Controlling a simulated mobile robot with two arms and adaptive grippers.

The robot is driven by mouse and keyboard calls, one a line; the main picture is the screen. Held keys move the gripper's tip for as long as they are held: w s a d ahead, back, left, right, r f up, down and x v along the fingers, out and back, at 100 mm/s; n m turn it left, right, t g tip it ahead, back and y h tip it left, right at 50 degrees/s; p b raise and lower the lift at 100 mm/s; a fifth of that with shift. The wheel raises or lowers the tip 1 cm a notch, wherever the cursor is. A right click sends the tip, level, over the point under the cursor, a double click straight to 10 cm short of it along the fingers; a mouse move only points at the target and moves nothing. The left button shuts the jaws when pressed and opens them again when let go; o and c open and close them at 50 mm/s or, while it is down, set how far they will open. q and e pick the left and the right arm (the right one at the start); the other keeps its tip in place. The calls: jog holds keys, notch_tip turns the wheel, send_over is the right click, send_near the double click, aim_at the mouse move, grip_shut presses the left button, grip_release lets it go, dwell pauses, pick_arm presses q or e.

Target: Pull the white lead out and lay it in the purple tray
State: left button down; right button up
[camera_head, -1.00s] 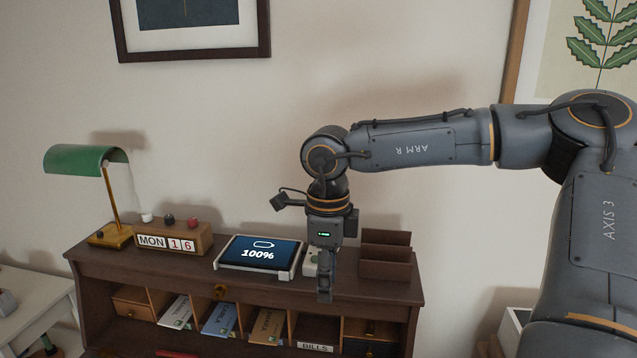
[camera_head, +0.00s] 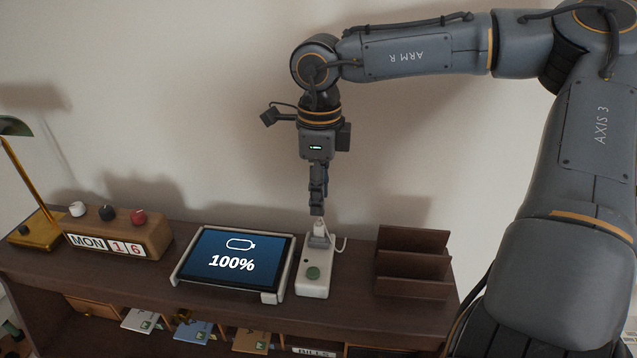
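The white lead (camera_head: 341,244) runs from a pale plug (camera_head: 320,229) standing in the far end of a white power strip (camera_head: 313,284) on the desk. The strip has a round green button at its near end. My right gripper (camera_head: 316,211) points straight down with its fingertips just above the plug. I see its fingers edge-on, so I cannot tell whether they are open or whether they touch the plug. My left gripper is not in view. No purple tray shows in this view.
A tablet (camera_head: 236,259) reading 100% lies in a white stand left of the strip. A brown letter rack (camera_head: 412,264) stands to the right. A block calendar (camera_head: 118,236) and green lamp (camera_head: 38,229) are at the left. Pigeonholes with envelopes are below the desktop.

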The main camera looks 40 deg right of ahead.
aim_at(319, 221)
jog(key=shift+s+a+f, duration=0.1)
jog(key=shift+s+f, duration=0.05)
jog(key=shift+f, duration=0.3)
jog(key=f, duration=0.1)
jog(key=f+b, duration=0.2)
jog(key=f, duration=0.1)
jog(key=shift+w+d, duration=0.2)
jog(key=shift+w, duration=0.05)
notch_tip(319, 221, down, 3)
jog(key=b, duration=0.3)
jog(key=shift+s+a+r+b, duration=0.1)
jog(key=shift+b, duration=0.2)
jog(key=shift+f+b, duration=0.4)
jog(key=shift+b, duration=0.05)
jog(key=shift+c, duration=0.4)
grip_shut()
jog(key=shift+o, duration=0.6)
grip_release()
jog(key=shift+r, duration=0.1)
